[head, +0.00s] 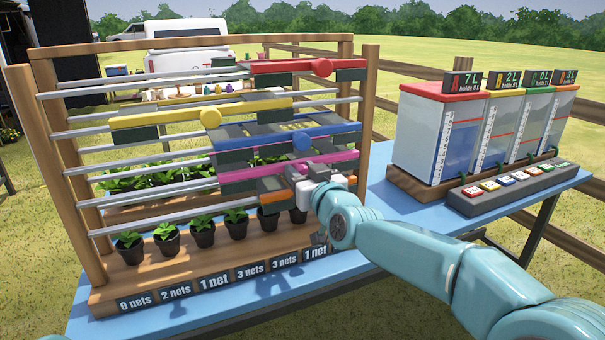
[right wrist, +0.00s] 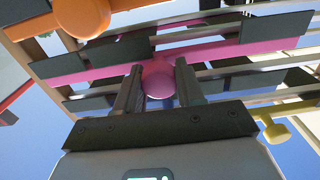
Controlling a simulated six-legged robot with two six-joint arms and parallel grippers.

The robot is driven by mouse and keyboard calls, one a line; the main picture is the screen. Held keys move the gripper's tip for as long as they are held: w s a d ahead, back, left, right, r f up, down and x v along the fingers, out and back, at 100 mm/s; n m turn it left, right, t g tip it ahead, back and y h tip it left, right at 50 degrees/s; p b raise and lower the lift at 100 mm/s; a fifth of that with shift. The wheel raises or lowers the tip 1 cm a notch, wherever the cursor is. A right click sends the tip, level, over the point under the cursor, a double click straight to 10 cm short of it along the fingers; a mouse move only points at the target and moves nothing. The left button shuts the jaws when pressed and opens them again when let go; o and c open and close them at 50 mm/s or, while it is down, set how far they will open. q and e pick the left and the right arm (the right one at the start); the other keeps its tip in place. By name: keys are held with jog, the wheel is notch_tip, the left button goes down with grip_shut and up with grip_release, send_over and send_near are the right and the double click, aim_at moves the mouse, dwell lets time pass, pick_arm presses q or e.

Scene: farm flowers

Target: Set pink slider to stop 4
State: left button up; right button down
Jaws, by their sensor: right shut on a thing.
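The pink slider (head: 243,174) is a bar with dark net panels on the rails of a wooden rack, toward the right side. My right gripper (head: 297,178) is at its front. In the right wrist view the pink slider's round knob (right wrist: 159,84) sits between the two fingers of my right gripper (right wrist: 158,88), which are closed on it. The front board carries net-count labels (head: 213,281) under a row of potted plants (head: 202,233); no stop numbers are readable. My left gripper is not in view.
The blue slider (head: 262,145) is just above the pink one, with the yellow slider (head: 160,119) and red slider (head: 290,67) higher. An orange slider (head: 270,184) is close below, partly hidden by my gripper. Water tanks (head: 425,135) and a button panel (head: 515,188) stand right.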

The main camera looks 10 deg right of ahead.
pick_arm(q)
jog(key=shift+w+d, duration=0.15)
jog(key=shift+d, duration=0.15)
pick_arm(e)
jog(key=shift+d+r, duration=0.2)
jog(key=shift+d, duration=0.05)
jog(key=shift+w, duration=0.1)
jog(key=c, duration=0.8)
grip_release()
jog(key=shift+o, duration=0.4)
jog(key=shift+d, duration=0.1)
jog(key=shift+f, duration=0.1)
jog(key=shift+s, duration=0.3)
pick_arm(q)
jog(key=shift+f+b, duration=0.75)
pick_arm(e)
jog(key=v, duration=1.5)
jog(key=shift+s, duration=0.4)
